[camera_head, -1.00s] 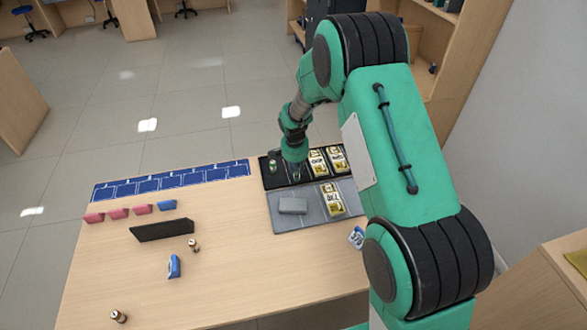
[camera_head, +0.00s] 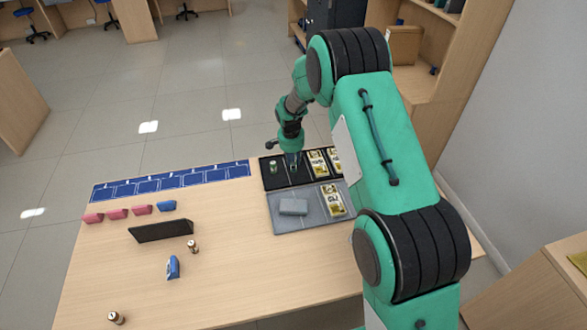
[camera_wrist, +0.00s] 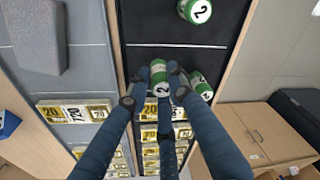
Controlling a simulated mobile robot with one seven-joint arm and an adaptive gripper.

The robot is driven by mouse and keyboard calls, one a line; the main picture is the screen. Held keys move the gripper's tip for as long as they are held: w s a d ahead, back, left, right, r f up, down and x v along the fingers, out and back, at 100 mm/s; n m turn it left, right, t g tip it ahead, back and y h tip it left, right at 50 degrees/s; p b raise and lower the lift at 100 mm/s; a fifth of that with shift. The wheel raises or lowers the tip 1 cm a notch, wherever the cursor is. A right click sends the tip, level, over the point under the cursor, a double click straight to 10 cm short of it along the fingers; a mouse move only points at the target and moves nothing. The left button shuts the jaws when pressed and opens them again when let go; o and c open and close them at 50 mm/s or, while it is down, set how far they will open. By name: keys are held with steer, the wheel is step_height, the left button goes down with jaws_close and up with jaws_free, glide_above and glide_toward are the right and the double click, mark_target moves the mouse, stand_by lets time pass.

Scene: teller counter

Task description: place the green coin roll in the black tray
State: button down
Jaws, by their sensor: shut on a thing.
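The black tray (camera_head: 273,183) lies at the far right of the counter, divided into compartments. My gripper (camera_head: 294,170) reaches down into it, right of a standing green coin roll (camera_head: 273,166). In the wrist view, my gripper (camera_wrist: 159,88) is shut on a green coin roll (camera_wrist: 158,72) marked 2, low over or in the black tray (camera_wrist: 160,25); I cannot tell whether it touches the floor. Another green roll (camera_wrist: 200,88) shows beside the right finger, partly hidden by it. A further green roll (camera_wrist: 198,10) is at the top edge.
Yellow banded bundles (camera_head: 318,162) fill compartments right of my gripper. A grey tray (camera_head: 282,223) with a grey block (camera_head: 293,206) and bundles is in front. Pink and blue bundles, a dark stand (camera_head: 160,229) and small rolls are at left. The front middle counter is clear.

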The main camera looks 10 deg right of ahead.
steer(key=shift+f+b, duration=0.35)
steer(key=shift+f, duration=1.05)
steer(key=shift+f, duration=0.1)
steer(key=c, duration=1.5)
jaws_free()
steer(key=shift+f, duration=0.1)
steer(key=shift+c, duration=0.2)
step_height(320, 180, up, 12)
steer(key=s+p, duration=0.1)
steer(key=p, duration=0.1)
steer(key=shift+s+a+p, duration=0.2)
steer(key=shift+a+p, duration=0.1)
steer(key=shift+a, duration=0.15)
steer(key=shift+r, duration=0.2)
